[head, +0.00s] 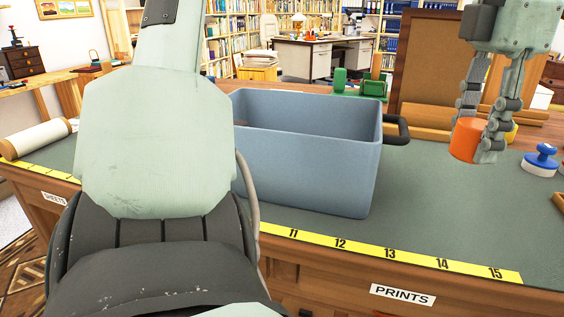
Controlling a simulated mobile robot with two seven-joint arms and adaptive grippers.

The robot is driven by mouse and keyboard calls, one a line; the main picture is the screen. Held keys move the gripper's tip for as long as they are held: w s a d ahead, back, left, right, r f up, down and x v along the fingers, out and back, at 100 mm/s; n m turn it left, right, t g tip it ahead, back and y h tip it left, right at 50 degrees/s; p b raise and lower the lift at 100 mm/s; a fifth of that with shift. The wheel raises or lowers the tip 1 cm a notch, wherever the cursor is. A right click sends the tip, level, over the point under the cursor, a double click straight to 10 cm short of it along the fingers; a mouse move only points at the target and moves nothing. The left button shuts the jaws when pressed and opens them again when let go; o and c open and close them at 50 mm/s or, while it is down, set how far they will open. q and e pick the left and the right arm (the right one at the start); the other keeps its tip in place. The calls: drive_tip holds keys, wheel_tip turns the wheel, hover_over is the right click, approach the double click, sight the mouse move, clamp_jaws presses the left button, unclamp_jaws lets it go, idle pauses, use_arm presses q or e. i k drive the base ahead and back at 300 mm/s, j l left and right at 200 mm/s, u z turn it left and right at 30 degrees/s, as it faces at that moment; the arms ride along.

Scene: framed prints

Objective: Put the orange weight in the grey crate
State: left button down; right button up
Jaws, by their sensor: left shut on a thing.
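The orange weight (465,140) is at the right of the head view, a short cylinder partly hidden by a finger. My left gripper (478,142) comes down from the top right and is shut on it. I cannot tell for sure whether the weight is clear of the mat. The grey crate (300,160), bluish and open at the top, stands on the green mat left of the gripper. The crate's left end is hidden behind my arm. My right gripper is not in view.
A blue knobbed weight (541,160) stands right of the gripper, and a yellow thing (512,132) shows behind it. A green object (360,88) and a framed brown board (425,65) are behind the crate. A yellow ruler strip (390,253) marks the front edge. The mat before the gripper is clear.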

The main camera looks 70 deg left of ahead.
sight(317, 194)
drive_tip(key=k+l+u, duration=0.2)
drive_tip(key=i+l+u, duration=0.1)
drive_tip(key=l+u, duration=0.2)
drive_tip(key=u, duration=0.2)
drive_tip(key=l+u, duration=0.35)
drive_tip(key=u, duration=0.15)
